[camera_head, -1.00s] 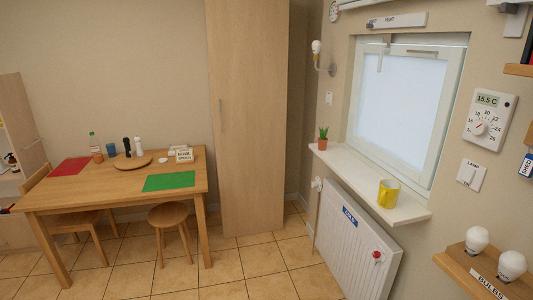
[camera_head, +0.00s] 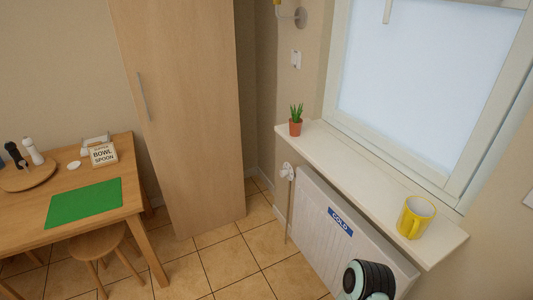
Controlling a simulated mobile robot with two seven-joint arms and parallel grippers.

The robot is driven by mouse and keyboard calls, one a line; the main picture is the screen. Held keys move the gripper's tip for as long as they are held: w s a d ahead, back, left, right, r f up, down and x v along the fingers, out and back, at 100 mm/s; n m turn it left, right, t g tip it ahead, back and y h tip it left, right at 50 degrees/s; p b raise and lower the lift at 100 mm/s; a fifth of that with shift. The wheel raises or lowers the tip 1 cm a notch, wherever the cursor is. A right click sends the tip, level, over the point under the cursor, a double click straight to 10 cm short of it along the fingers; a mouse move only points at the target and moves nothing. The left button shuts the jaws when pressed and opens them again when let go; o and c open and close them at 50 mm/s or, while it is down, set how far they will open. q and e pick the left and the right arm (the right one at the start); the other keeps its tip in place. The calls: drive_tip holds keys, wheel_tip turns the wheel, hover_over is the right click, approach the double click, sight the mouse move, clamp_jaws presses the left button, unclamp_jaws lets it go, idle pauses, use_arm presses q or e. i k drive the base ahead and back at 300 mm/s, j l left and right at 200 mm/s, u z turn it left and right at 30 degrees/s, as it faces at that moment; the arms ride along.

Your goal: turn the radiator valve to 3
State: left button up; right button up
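The white radiator (camera_head: 318,228) stands under the window sill with a blue label reading COLD (camera_head: 340,222). A small white valve (camera_head: 287,172) sits at its upper left corner, on top of a thin vertical pipe. Its markings are too small to read. A dark ringed part of my own arm (camera_head: 370,279) with pale teal ends covers the lower right of the radiator; I cannot tell which arm. The red knob seen on the radiator front earlier is not visible now. No gripper fingers show in the head view.
A tall wooden cupboard (camera_head: 185,110) and a wooden table (camera_head: 125,165) are on the left. Tiled floor (camera_head: 235,260) between them is clear.

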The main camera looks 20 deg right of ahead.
sight(284, 172)
drive_tip(key=i+z, duration=0.1)
drive_tip(key=i, duration=0.75)
drive_tip(key=i+j, duration=0.15)
drive_tip(key=i, duration=0.65)
drive_tip(key=i+l+z, duration=0.15)
drive_tip(key=i, duration=0.2)
drive_tip(key=i+l+z, duration=0.15)
drive_tip(key=i, duration=0.2)
